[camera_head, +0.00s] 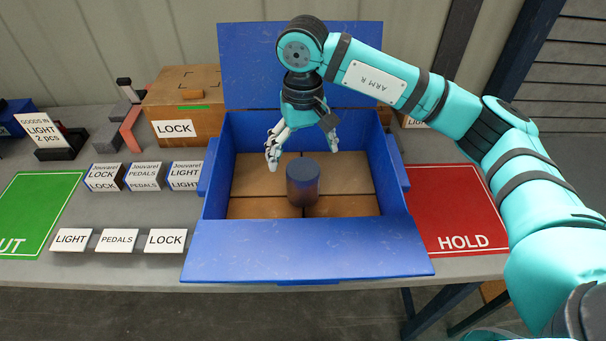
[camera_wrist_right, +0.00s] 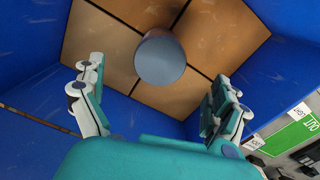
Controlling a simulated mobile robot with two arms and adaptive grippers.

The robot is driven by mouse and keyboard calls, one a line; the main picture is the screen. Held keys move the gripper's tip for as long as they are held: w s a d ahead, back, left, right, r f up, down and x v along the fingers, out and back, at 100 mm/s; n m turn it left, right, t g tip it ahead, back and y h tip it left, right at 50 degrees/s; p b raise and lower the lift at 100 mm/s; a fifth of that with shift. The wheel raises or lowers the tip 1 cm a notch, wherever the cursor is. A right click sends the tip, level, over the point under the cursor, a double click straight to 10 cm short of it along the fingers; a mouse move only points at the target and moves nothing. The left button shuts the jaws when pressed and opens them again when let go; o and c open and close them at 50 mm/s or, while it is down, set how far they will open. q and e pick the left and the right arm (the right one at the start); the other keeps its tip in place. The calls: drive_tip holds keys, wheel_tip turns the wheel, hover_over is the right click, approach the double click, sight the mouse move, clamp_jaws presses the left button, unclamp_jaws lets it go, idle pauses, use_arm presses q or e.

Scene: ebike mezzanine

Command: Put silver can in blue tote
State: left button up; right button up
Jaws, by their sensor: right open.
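The silver can (camera_head: 302,184) looks dark blue-grey and is upright inside the blue tote (camera_head: 310,262), over the brown floor of it. In the right wrist view the can (camera_wrist_right: 160,60) shows its round top between and beyond the fingers. My right gripper (camera_head: 301,147) is open and empty above the can, inside the tote's opening. Its two fingers are spread apart and do not touch the can in the right wrist view (camera_wrist_right: 157,78). The can's base contact is not fully clear. My left gripper is out of view.
The tote's flaps are folded open at back and front. A green mat (camera_head: 38,205) and several small labelled boxes (camera_head: 118,240) lie to its left, with a LOCK carton (camera_head: 180,105) behind. A red HOLD mat (camera_head: 450,205) lies right, partly behind my right arm.

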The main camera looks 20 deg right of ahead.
drive_tip(key=shift+r, duration=1.3)
